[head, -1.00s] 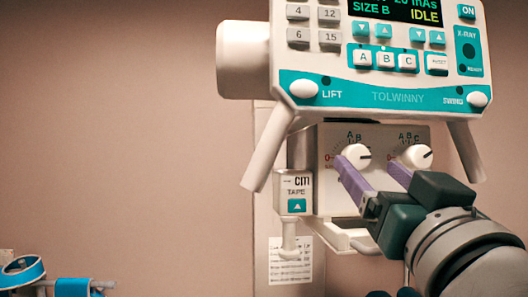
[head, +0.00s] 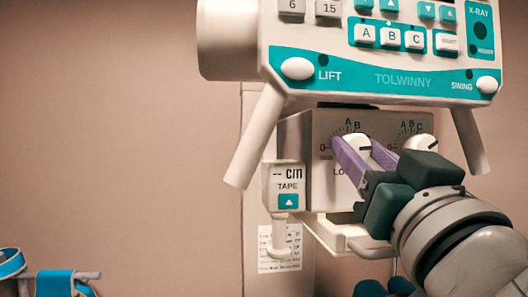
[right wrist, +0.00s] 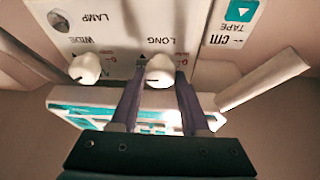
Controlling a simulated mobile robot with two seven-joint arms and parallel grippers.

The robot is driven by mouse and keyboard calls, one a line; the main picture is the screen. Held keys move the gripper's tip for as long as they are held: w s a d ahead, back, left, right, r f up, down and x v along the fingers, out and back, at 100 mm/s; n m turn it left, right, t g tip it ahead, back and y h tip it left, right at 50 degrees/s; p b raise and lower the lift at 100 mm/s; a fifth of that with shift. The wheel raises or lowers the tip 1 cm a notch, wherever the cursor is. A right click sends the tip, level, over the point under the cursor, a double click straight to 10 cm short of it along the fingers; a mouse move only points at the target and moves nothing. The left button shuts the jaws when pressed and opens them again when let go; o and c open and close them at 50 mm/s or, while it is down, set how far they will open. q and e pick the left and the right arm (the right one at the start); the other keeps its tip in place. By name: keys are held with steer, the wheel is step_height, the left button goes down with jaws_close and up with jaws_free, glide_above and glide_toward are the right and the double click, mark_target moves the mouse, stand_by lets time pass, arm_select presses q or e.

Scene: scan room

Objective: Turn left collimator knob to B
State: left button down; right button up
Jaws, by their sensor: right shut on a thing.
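The left collimator knob (head: 357,142) is a white round knob on the collimator's front face, under the console. Its dial is marked 0, A, B and more. A dark line on it points to the right, partly hidden by my finger. My right gripper (head: 358,150) has its purple fingers on either side of this knob and is shut on it. In the right wrist view, the knob (right wrist: 160,69) sits between the fingertips, under the word LONG. My left gripper is not in view.
The right collimator knob (head: 421,144), labelled WIDE in the right wrist view (right wrist: 86,68), is close beside the right finger. The teal and white console (head: 400,80) hangs above with two slanted handles. A tape unit (head: 286,187) is at left.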

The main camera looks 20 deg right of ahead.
jaws_close()
steer(key=shift+n, duration=0.3)
steer(key=n+y, duration=0.2)
steer(key=n, duration=0.1)
steer(key=shift+d+n+t+p, duration=0.1)
steer(key=shift+n+t+p, duration=0.3)
steer(key=n+y+p, duration=0.1)
steer(key=n+y, duration=0.1)
steer(key=n, duration=0.2)
steer(key=shift+r, duration=0.1)
steer(key=n+y+p, duration=0.1)
steer(key=n, duration=0.2)
steer(key=n+y+p, duration=0.2)
steer(key=n, duration=0.1)
steer(key=shift+d+g, duration=0.2)
steer(key=shift+g, duration=0.1)
steer(key=shift+n+y+p, duration=0.55)
steer(key=shift+n+y, duration=0.05)
steer(key=shift+n, duration=0.2)
